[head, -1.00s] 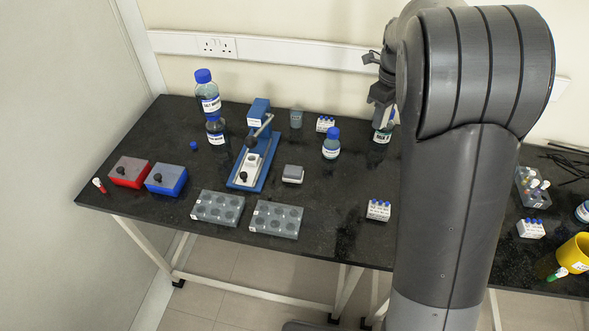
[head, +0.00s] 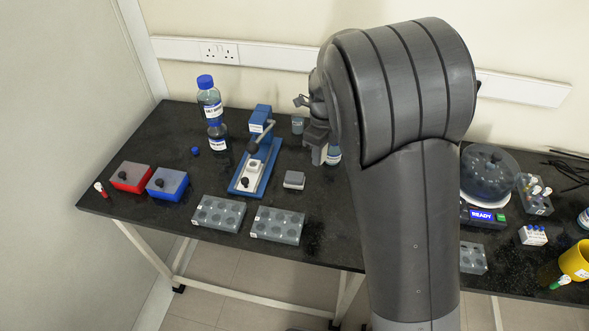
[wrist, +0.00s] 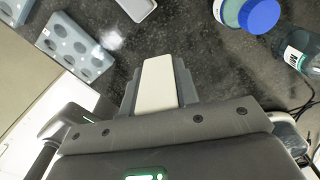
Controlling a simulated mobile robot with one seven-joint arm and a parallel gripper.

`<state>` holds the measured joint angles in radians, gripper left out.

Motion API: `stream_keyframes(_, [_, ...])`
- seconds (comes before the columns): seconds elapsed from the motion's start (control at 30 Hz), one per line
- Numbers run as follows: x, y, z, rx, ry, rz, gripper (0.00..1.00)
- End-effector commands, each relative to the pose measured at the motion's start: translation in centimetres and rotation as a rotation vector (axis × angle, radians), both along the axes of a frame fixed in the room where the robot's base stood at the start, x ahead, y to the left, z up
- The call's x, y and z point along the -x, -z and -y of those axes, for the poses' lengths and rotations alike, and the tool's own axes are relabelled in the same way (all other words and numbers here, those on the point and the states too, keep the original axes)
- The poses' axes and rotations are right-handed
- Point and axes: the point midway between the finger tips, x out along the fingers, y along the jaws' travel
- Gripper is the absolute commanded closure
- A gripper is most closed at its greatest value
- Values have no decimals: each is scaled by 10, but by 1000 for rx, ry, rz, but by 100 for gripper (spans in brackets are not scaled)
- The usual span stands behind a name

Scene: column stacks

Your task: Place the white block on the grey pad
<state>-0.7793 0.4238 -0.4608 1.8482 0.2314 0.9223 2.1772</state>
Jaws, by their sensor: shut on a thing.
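The white block (wrist: 155,85) is between the fingers of my gripper (wrist: 160,80) in the wrist view, and the gripper is shut on it. In the head view my gripper (head: 320,155) is above the back middle of the bench, partly behind my arm; I cannot make out the block there. A small grey square piece (head: 293,180), which looks like the grey pad, lies on the bench right of the blue press. It also shows cut off at the top edge of the wrist view (wrist: 138,7), ahead of the gripper and apart from the block.
The blue lever press (head: 255,165) stands left of the pad. Two grey well racks (head: 277,225) lie in front. A blue-capped bottle (wrist: 255,14) is close to my gripper. Red (head: 131,177) and blue (head: 168,183) boxes sit at left. Black bench is bare around the pad.

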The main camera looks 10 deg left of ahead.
Motion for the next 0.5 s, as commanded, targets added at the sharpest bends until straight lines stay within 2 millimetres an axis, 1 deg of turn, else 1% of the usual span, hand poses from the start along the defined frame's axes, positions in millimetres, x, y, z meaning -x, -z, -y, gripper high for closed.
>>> stream_keyframes(0.03, [0,9,-13,2,-4,-2,93])
stream_keyframes(0.1, [-1,18,-29,3,-4,-1,93])
stream_keyframes(0.23, [-3,33,-54,1,-2,0,93])
stream_keyframes(0.33, [-4,40,-66,2,-2,-1,93])
stream_keyframes(0.5, [-5,47,-72,0,0,0,93])
